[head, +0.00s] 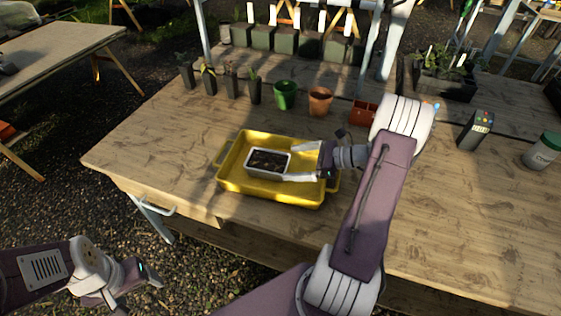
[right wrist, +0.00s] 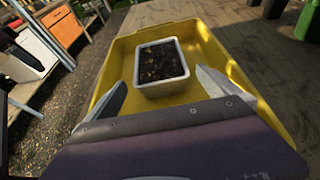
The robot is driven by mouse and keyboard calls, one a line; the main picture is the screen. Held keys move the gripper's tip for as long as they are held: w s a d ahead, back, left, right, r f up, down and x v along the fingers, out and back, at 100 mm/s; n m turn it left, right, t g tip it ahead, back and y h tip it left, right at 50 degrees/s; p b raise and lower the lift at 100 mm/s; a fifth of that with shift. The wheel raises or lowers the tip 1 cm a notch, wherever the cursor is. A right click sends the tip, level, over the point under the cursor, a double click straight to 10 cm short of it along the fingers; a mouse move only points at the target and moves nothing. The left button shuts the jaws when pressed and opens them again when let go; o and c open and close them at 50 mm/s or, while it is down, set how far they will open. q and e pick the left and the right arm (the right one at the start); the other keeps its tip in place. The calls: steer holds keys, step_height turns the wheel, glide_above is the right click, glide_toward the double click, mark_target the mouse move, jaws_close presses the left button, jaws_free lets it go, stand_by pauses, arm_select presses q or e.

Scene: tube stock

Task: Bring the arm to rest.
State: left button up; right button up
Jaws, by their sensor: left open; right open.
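My right gripper (head: 304,161) is open over the yellow tray (head: 230,183) on the wooden bench. Its two fingers point at a small white pot of dark soil (head: 268,162) that sits in the tray. In the right wrist view the pot (right wrist: 160,82) stands ahead of and between the spread fingers (right wrist: 160,92), with nothing gripped; whether a finger touches it I cannot tell. My left gripper (head: 140,284) is at the lower left, off the bench and over the gravel, open and empty.
Behind the tray stand several black seedling pots (head: 231,79), a green pot (head: 285,94), a terracotta pot (head: 320,101) and a red-brown container (head: 363,112). A dark box-shaped device (head: 476,130) and a white jar with green lid (head: 541,150) stand right. The bench's front left (head: 150,150) is clear.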

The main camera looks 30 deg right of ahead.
steer(key=shift+v, duration=1.1)
